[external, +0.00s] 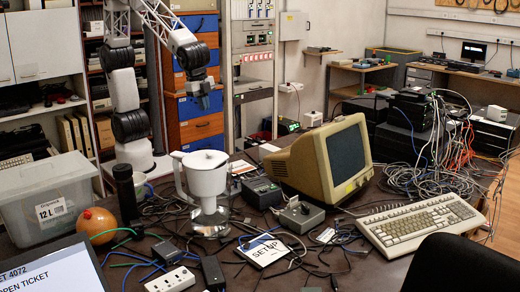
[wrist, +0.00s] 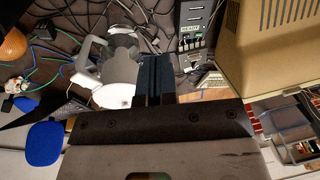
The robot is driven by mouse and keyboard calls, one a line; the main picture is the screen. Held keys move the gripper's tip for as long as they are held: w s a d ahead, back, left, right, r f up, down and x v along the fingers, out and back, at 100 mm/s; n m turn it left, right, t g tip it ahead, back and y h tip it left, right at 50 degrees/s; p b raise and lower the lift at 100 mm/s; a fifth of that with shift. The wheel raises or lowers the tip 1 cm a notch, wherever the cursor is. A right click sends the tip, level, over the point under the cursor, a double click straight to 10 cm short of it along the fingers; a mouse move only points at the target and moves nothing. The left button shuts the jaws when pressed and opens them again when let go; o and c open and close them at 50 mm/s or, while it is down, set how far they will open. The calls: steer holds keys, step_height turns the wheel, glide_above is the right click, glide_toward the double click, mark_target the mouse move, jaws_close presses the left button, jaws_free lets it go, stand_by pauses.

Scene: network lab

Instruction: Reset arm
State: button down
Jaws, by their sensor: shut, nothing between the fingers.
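My gripper (external: 206,103) hangs in the air above and behind the white jug in the external view, clear of the table. In the wrist view its dark fingers (wrist: 154,78) are together with nothing between them. I cannot surely pick out a printer or its power switch in either view. A dark box (external: 262,192) sits beside the beige monitor. A grey box (external: 300,215) with a small knob or lever on top stands in front of the monitor. A dark unit with several slots and a small green label (wrist: 195,30) shows in the wrist view.
The white jug (external: 205,177) stands near the gripper and also shows in the wrist view (wrist: 115,72).

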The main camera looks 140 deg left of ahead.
steer(key=s+d, duration=0.3)
steer(key=s, duration=1)
steer(key=s+d+t+h, duration=0.1)
steer(key=s+d, duration=0.2)
steer(key=s, duration=1.1)
steer(key=shift+s+d+r+h, duration=0.25)
steer(key=shift+r+h, duration=0.05)
steer(key=shift+r, duration=0.1)
